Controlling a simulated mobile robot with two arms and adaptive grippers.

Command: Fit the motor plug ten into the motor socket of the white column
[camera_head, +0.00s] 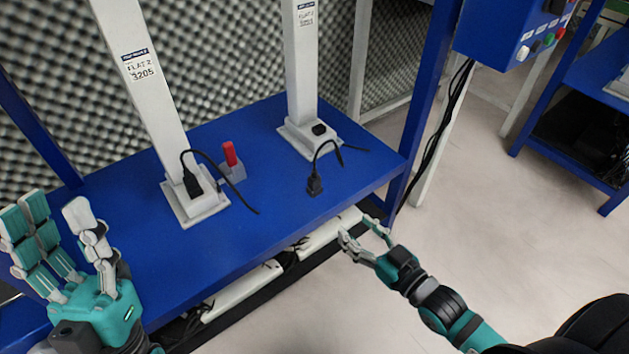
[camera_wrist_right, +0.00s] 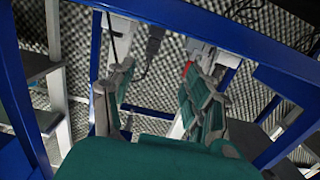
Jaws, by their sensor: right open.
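A black plug (camera_head: 315,186) with a short black cable lies on the blue table near its front right. Behind it stands a white column (camera_head: 301,70), with a black socket-like piece (camera_head: 319,128) on its base. A second white column (camera_head: 143,70) at left has a black plug (camera_head: 192,184) with a cable at its base. My right gripper (camera_head: 357,230) is open and empty in front of the table's front edge, right of and nearer than the loose plug. Its open fingers (camera_wrist_right: 160,98) show in the right wrist view. My left gripper (camera_head: 58,222) is open and empty at the table's left.
A red piece on a grey block (camera_head: 231,160) stands between the columns. A blue post (camera_head: 418,110) rises at the table's right corner. A blue control box (camera_head: 510,30) hangs at upper right. White power strips (camera_head: 243,290) run below the front edge. The table's front left is clear.

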